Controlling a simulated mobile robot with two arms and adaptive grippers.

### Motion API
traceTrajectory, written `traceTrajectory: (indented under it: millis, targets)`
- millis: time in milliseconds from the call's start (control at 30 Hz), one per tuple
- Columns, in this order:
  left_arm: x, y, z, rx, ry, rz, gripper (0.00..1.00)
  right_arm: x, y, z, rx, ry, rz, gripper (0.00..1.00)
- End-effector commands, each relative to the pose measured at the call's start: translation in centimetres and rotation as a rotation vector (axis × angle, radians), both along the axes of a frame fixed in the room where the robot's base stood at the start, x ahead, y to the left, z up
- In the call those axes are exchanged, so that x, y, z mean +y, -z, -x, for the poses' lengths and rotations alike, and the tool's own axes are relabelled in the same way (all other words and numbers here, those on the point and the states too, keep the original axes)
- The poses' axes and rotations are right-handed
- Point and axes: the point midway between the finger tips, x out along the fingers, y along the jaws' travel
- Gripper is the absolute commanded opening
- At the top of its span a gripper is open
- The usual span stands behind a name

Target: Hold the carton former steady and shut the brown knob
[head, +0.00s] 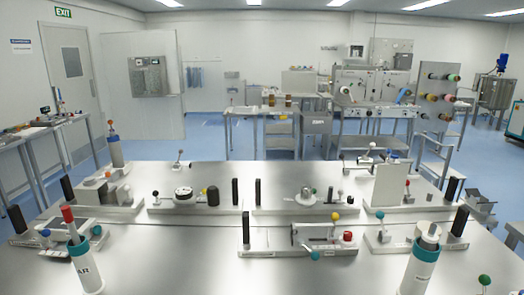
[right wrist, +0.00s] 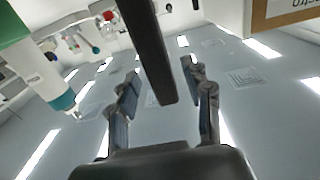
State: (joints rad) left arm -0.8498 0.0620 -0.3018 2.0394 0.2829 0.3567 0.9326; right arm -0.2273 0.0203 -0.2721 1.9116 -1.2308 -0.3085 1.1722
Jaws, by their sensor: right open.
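I cannot say for sure which fixture is the carton former. In the head view, a fixture with a blue ball knob (head: 380,215) and a black upright post (head: 459,220) stands right beside my right gripper (head: 430,232). In the right wrist view, which is upside down, my right gripper (right wrist: 163,88) is open. A dark bar (right wrist: 152,55) runs between its fingers, with no clear contact. No knob is clearly brown; a small reddish-brown one (head: 407,184) stands beside a pale upright plate (head: 388,186). My left arm comes in at the lower left; its fingers cannot be made out.
Several similar fixtures with posts and coloured knobs fill the steel table (head: 180,255). A fixture with a red knob (head: 347,236) and a yellow ball (head: 335,216) lies front centre. A tan-edged labelled box (right wrist: 285,14) is close in the right wrist view. The table's front left middle is bare.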

Motion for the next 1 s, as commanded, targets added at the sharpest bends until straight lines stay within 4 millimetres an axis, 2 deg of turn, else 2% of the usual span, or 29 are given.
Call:
traceTrajectory:
  millis: [33,200,400,633,1000]
  targets:
    - [0.0,0.0,0.0,0.000,0.000,0.000,0.00,0.1,0.2,1.2,0.005,0.002,-0.006,0.50]
    - [0.0,0.0,0.0,0.000,0.000,0.000,0.00,0.0,0.2,4.4,0.007,0.004,-0.004,0.50]
    - [0.0,0.0,0.0,0.000,0.000,0.000,0.00,0.1,0.2,7.1,0.008,-0.001,0.004,0.50]
    - [0.0,0.0,0.0,0.000,0.000,0.000,0.00,0.2,0.2,8.6,0.006,-0.001,0.003,0.50]
    - [0.0,0.0,0.0,0.000,0.000,0.000,0.00,0.2,0.1,8.9,0.003,0.001,-0.001,0.50]
